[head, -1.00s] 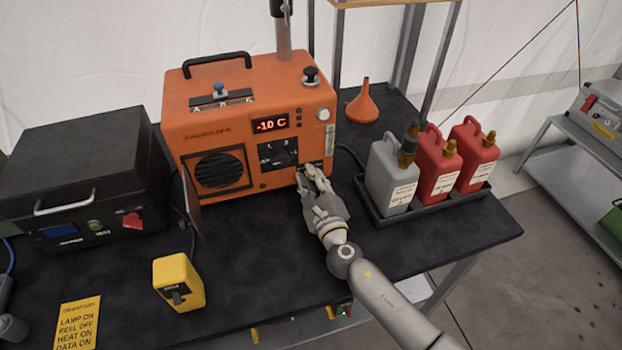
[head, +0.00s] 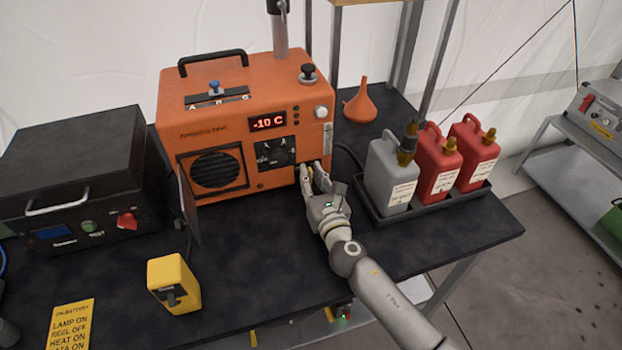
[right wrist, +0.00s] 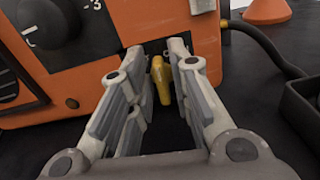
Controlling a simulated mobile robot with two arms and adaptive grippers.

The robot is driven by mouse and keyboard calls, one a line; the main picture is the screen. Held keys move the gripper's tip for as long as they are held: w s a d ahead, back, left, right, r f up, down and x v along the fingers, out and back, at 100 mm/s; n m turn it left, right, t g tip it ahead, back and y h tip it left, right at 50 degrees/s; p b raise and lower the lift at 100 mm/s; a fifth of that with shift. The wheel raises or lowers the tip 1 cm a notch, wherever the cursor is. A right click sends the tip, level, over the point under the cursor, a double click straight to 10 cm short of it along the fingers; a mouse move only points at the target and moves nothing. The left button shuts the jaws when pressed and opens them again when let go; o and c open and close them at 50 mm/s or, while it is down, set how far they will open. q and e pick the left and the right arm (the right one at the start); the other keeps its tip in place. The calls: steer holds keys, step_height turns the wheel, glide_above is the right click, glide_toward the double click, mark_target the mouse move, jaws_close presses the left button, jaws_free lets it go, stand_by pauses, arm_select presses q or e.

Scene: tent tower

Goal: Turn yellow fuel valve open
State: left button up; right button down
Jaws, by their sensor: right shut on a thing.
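The orange heater (head: 245,130) stands on the black-topped table, with its display reading -10 C. The yellow fuel valve (right wrist: 161,82) is a small lever low on the heater's front, at the right end. In the right wrist view it points roughly downward, leaning slightly, between the fingers. My right gripper (head: 315,170) is at the heater's lower right front; its two fingers also show in the right wrist view (right wrist: 159,55). It is shut on the yellow valve. In the head view the fingers mostly hide the valve. My left gripper is not in view.
A tray (head: 430,208) with a grey can (head: 388,165) and two red cans stands close right of my right gripper. An orange funnel (head: 361,105) is behind. A black box (head: 80,170) and a yellow switch box (head: 174,284) are left. The table front is mostly clear.

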steer(key=m+b, duration=0.1)
steer(key=m, duration=0.3)
steer(key=shift+d+f, duration=0.1)
steer(key=shift+d, duration=0.05)
steer(key=shift+d+m+b, duration=0.1)
steer(key=shift+m+b, duration=0.25)
steer(key=shift+m, duration=1.65)
steer(key=shift+w, duration=0.1)
steer(key=c, duration=1.6)
jaws_free()
steer(key=shift+o, duration=0.2)
steer(key=shift+f, duration=0.1)
steer(key=v, duration=1.2)
